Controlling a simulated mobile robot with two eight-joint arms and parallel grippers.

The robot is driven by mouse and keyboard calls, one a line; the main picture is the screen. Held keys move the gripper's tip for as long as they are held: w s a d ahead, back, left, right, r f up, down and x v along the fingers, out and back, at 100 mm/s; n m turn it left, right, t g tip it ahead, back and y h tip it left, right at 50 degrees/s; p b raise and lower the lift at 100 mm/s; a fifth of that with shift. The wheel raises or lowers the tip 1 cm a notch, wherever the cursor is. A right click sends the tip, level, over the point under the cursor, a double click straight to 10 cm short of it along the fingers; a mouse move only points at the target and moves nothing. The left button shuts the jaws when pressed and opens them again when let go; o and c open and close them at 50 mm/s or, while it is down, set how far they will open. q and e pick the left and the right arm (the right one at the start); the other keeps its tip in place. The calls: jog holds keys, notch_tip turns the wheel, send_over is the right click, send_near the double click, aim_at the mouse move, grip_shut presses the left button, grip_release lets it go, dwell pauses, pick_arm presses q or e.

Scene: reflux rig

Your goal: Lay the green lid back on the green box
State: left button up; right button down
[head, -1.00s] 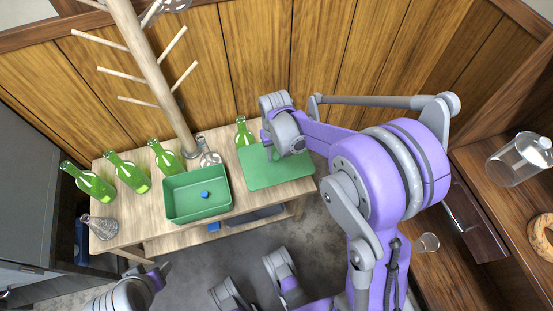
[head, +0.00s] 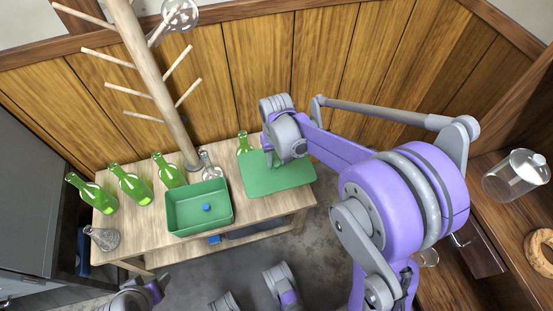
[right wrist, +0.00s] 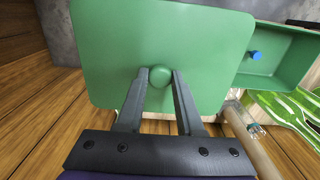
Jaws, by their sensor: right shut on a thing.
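The green lid (head: 285,178) is a flat rounded plate at the right end of the wooden table. My right gripper (head: 273,157) is over it. In the right wrist view, the fingers of my right gripper (right wrist: 159,80) are closed on the round green knob (right wrist: 160,76) of the lid (right wrist: 200,30). The box also shows in the right wrist view (right wrist: 298,50), beside the lid. My left gripper (head: 156,289) is at the bottom left, away from both; its fingers are unclear.
Several green bottles (head: 132,186) stand along the table's back, with a glass flask (head: 209,170) behind the box and another flask (head: 104,238) at front left. A blue object (head: 214,239) sits below the box.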

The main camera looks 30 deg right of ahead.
aim_at(276, 162)
pick_arm(q)
jog(key=shift+r+p, duration=1.1)
jog(key=shift+r, duration=0.35)
pick_arm(e)
jog(key=shift+r, duration=1.8)
jog(key=shift+a+f, duration=0.1)
jog(key=shift+f, duration=0.05)
